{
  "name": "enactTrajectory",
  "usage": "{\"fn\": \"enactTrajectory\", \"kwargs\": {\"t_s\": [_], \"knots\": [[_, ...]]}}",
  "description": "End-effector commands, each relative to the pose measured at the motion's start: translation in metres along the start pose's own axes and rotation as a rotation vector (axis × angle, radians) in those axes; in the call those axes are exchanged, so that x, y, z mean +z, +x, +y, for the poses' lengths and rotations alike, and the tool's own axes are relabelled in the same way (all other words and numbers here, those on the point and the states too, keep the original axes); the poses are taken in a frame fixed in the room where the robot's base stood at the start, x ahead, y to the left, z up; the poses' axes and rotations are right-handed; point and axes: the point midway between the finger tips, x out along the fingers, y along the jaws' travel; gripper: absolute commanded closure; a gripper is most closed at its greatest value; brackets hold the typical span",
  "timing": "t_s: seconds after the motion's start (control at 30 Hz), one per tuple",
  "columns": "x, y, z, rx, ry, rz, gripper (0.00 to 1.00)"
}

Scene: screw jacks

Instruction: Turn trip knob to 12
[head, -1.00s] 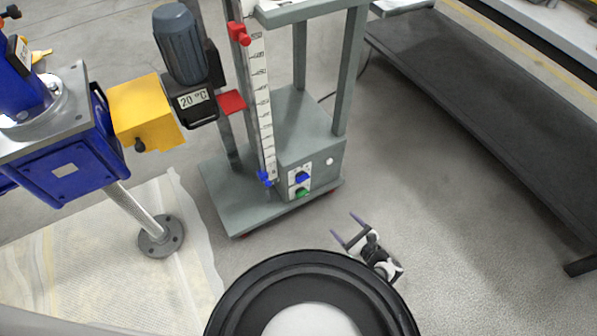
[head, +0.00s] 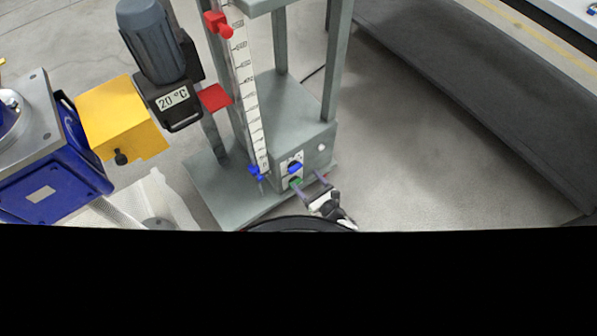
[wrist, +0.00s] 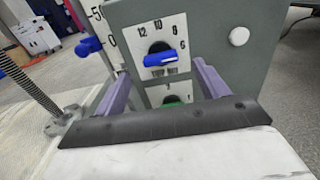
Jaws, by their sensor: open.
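A blue knob (head: 296,168) sits on the front of the grey box at the foot of the screw jack stand. In the wrist view the blue knob (wrist: 160,59) lies nearly level on a white dial plate marked 12, 10, 8 and 6, its right end towards the 6. A green knob (wrist: 172,100) is below it, partly hidden by my gripper. My gripper (wrist: 161,70) is open and empty, one finger on each side of the dial plate, apart from the knob. In the head view my gripper (head: 309,181) is in front of the box, low and right of the knobs.
A white round button (wrist: 239,37) is on the box, right of the dial. A blue scale pointer (wrist: 88,46) sticks out at left. A yellow block (head: 122,117) and a grey motor (head: 153,40) stand left; a dark bench (head: 470,90) is right, with clear floor between.

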Motion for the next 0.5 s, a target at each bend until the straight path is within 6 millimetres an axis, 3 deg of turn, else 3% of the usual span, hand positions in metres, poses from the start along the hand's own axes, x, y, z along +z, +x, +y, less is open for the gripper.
{"fn": "enactTrajectory", "kwargs": {"t_s": [0.2,0.5], "knots": [[-0.002,0.039,0.001,0.002,0.0,-0.001,0.27],[0.0,0.057,0.0,0.0,0.0,0.001,0.27]]}}
